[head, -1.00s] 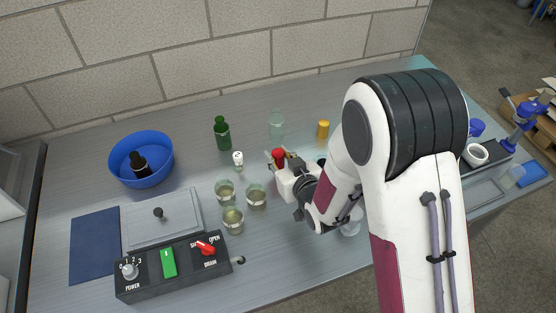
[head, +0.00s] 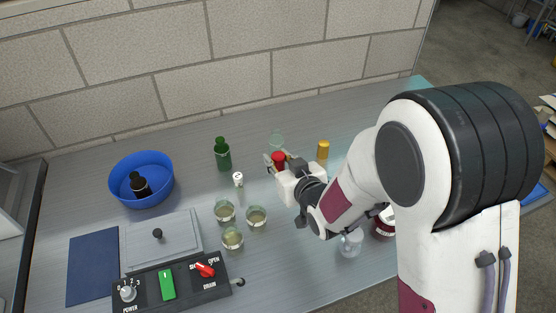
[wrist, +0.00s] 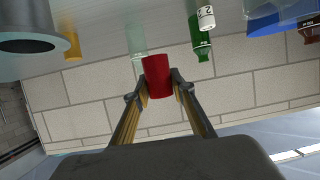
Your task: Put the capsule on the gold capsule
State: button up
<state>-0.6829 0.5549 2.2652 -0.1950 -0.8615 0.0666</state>
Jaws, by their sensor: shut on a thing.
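A red capsule (head: 278,160) is held in my gripper (wrist: 157,84). In the wrist view the red capsule (wrist: 158,78) sits between the two fingers, which are shut on it. The gold capsule (head: 323,150) stands upright on the bench, to the right of my gripper and a little farther back. In the wrist view the gold capsule (wrist: 71,46) is at the upper left, apart from the red one.
A clear glass (head: 277,141) stands just behind the red capsule, and a green bottle (head: 223,155) to its left. Several glasses stand in front-left, including one with pale liquid (head: 257,217). A blue bowl (head: 120,185) is far left. Bench between red and gold capsules looks clear.

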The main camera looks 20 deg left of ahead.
dwell(0.4)
jog(key=shift+w+d+f, duration=0.1)
jog(key=shift+w+d, duration=0.3)
jog(key=shift+d, duration=0.1)
notch_tip(320, 180, up, 6)
send_over(324, 143)
jog(key=shift+m+h, duration=0.3)
jog(key=shift+f, duration=0.1)
jog(key=shift+f, duration=3.1)
jog(key=shift+f, duration=1.85)
